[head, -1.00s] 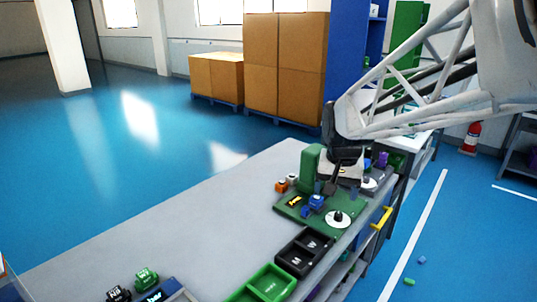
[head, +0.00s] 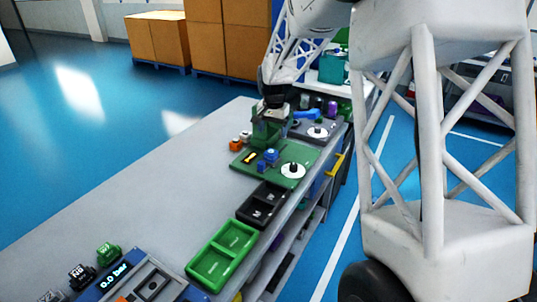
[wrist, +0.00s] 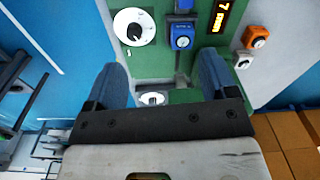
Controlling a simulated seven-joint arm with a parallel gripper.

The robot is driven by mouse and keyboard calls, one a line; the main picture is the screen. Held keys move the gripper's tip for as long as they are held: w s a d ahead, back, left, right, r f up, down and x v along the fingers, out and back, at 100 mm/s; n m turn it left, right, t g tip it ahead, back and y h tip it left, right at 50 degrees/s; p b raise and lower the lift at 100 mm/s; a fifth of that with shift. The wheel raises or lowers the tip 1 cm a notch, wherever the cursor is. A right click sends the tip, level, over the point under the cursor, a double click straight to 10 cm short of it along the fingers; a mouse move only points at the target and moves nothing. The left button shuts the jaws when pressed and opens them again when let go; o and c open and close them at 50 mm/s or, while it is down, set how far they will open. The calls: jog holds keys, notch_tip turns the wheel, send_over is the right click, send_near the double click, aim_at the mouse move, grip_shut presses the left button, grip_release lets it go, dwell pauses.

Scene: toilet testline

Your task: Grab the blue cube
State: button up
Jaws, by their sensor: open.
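The blue cube (head: 271,155) sits on the green test board (head: 297,181), left of a white round dial. In the wrist view the blue cube (wrist: 182,37) has a small round gauge on its face and stands beyond the fingertips, slightly right of centre. My gripper (wrist: 161,72) is open, with two blue fingers wide apart and nothing between them but the view of the board below. In the head view my gripper (head: 273,103) is at the far side of the board, near its green upright, apart from the cube. Its fingertips are hard to make out there.
A white dial (head: 293,171) and an orange cube (head: 236,145) are near the blue cube. Black trays (head: 261,205) and green trays (head: 222,255) lie nearer on the grey table (head: 150,205). The table's left part is clear. Cardboard boxes (head: 157,40) stand behind.

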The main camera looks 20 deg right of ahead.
jog(key=m, duration=0.2)
send_over(271, 151)
notch_tip(271, 151, down, 9)
jog(key=shift+f, duration=0.1)
jog(key=shift+f, duration=1.25)
jog(key=shift+f, duration=0.1)
jog(key=shift+f, duration=2.5)
